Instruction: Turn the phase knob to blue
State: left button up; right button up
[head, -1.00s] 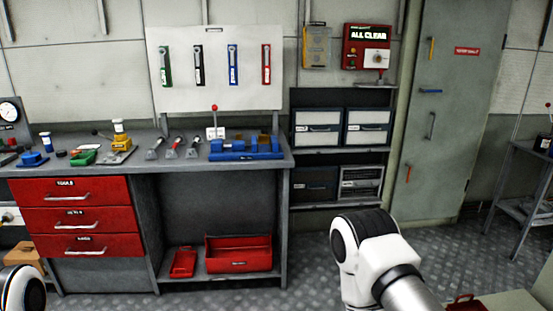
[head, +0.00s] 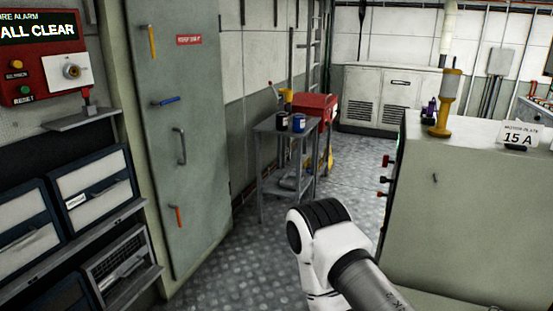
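I cannot make out a knob marked as the phase knob. A grey-green machine cabinet (head: 470,215) stands at the right, with several small red-tipped controls (head: 384,180) sticking out of its left side. They are seen edge-on, so their markings are hidden. A red fire alarm panel (head: 38,85) at the upper left reads "ALL CLEAR" and has a round metal knob (head: 71,71) on a white plate. A white and black link of my arm shows at the bottom centre. Neither of my grippers is in view.
A grey cart (head: 271,135) holds paint cans. A "15 A" sign (head: 518,137) and a yellow-based lamp (head: 446,105) stand on the cabinet. Patterned floor (head: 225,265) is open between locker and cabinet.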

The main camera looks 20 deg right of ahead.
aim_at(382, 179)
jog(key=i+z, duration=0.45)
jog(key=i+j+z, duration=0.25)
jog(key=z, duration=0.15)
jog(key=i+j+z, duration=0.3)
jog(key=z, duration=0.15)
jog(key=i+j+z, duration=0.55)
jog(key=j+z, duration=0.3)
jog(key=i+j+z, duration=0.1)
jog(key=j+z, duration=0.35)
jog(key=j, duration=0.1)
